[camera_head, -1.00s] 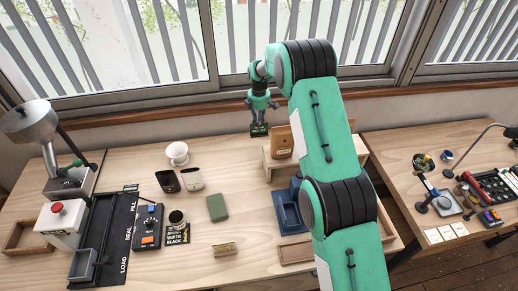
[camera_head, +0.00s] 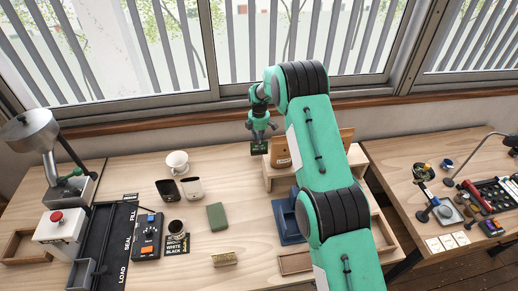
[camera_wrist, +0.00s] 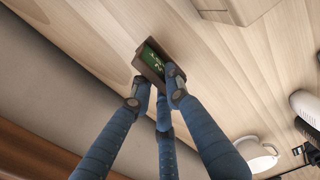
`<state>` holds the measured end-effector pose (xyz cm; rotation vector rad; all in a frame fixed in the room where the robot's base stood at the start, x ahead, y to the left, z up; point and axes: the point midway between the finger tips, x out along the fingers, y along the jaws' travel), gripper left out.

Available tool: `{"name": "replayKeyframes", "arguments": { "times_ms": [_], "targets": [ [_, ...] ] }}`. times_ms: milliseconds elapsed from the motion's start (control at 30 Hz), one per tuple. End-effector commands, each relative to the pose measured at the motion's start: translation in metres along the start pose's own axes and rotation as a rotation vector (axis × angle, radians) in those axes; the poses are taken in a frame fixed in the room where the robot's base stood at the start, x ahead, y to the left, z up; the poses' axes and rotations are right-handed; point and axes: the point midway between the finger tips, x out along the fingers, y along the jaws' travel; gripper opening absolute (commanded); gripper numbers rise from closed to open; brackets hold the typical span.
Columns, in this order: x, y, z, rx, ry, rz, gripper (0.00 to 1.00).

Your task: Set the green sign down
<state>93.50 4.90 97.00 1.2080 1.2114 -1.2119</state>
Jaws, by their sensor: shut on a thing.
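The green sign (camera_head: 259,149) is a small dark-framed block with a green face and light lettering, partly unreadable. It also shows in the wrist view (camera_wrist: 152,62) between my fingertips. My gripper (camera_head: 258,138) is shut on it, with blue-sleeved fingers around its edges in the wrist view (camera_wrist: 156,88). The sign is near the back of the wooden table (camera_head: 225,165), left of the wooden riser. I cannot tell whether its lower edge touches the tabletop.
The wooden riser (camera_head: 279,178) with a brown bag (camera_head: 281,152) stands just right of the sign.

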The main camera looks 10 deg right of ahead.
Motion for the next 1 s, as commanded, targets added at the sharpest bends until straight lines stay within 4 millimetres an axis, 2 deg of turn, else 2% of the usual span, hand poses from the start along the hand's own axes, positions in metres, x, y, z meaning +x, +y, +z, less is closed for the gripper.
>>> {"name": "replayKeyframes", "arguments": {
  "times_ms": [367,833,867,900,933,1000],
  "targets": [
    [0.034,-0.001,0.000,0.000,0.000,-0.001,0.00],
    [0.040,-0.001,0.000,0.000,0.000,-0.001,0.00],
    [0.040,-0.001,0.000,0.000,0.000,-0.001,0.17],
    [0.039,-0.001,0.000,0.000,0.000,-0.001,0.25],
    [0.039,-0.001,0.000,0.000,0.000,-0.001,0.31],
    [0.039,-0.001,0.000,0.000,0.000,-0.001,0.34]
  ]
}}
